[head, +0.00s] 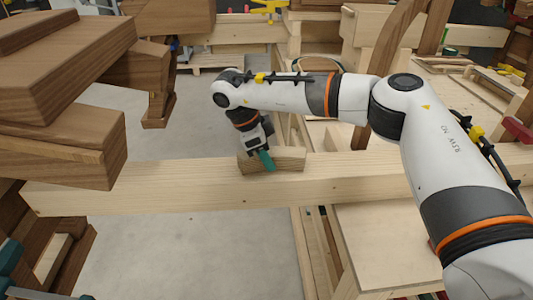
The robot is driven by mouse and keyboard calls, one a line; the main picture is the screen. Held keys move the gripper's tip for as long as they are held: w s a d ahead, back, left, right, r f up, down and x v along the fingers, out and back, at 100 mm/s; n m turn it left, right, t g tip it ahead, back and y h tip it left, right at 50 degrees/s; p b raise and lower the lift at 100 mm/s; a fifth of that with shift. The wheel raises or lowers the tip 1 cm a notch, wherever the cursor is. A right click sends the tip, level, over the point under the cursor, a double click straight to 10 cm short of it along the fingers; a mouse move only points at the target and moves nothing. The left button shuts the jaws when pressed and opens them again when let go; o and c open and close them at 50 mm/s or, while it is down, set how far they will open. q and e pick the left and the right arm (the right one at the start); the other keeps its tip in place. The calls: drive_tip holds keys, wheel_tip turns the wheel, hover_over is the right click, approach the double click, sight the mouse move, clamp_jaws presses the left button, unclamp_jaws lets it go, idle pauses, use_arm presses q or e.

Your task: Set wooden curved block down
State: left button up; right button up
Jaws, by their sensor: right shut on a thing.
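The wooden curved block (290,160) is a short light-brown piece on the long pale beam (180,187) in the middle of the head view. My right gripper (265,158) comes down over it from above, with a teal fingertip against its near side. The gripper is shut on the block. The block appears to rest on or just above the beam's top; I cannot tell if it touches. The far finger is hidden behind the gripper body and the block. My left gripper is not in view.
Dark wooden chair forms (70,70) are stacked at the left, over the beam's left end. Pale workbenches (385,250) stand at the right and back, with a curved dark wooden piece (395,50) upright at the back. Grey floor (200,250) shows on both sides of the beam.

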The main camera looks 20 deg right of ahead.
drive_tip(key=o, duration=1.1)
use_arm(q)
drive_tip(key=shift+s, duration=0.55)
use_arm(e)
drive_tip(key=shift+o, duration=0.4)
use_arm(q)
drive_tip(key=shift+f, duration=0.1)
use_arm(e)
drive_tip(key=shift+r, duration=0.1)
drive_tip(key=b+v, duration=0.2)
drive_tip(key=v, duration=0.9)
drive_tip(key=shift+w+a, duration=0.1)
drive_tip(key=shift+a, duration=0.1)
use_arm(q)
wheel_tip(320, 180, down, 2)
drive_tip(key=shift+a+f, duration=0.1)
use_arm(e)
drive_tip(key=shift+a+r, duration=0.15)
drive_tip(key=shift+r, duration=0.25)
